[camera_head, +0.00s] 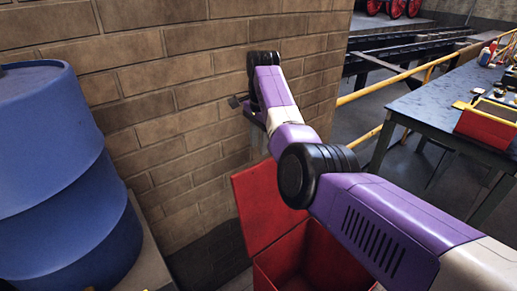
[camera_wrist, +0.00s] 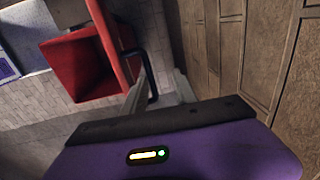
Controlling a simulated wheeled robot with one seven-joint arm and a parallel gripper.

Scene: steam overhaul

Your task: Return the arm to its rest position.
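My purple and white arm (camera_head: 390,215) reaches out toward the brick wall, bent at its black joints. My gripper (camera_wrist: 160,80) shows in the wrist view with its two grey fingers apart and nothing gripped between them. It is above a red bin (camera_head: 290,262), near the bin's raised red lid (camera_head: 262,208). In the wrist view the red bin (camera_wrist: 85,68) stands open, and a black bar handle (camera_wrist: 150,72) by its lid shows between the fingers in the picture. I cannot tell whether the fingers touch it. In the head view the fingers are mostly hidden.
A brick wall (camera_head: 165,110) stands close behind my gripper. A blue barrel (camera_head: 60,170) is at the left. At the right are a yellow rail (camera_head: 385,87) and a workbench (camera_head: 440,98) with tools and a red box (camera_head: 487,125). Some floor is clear between the rail and bench.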

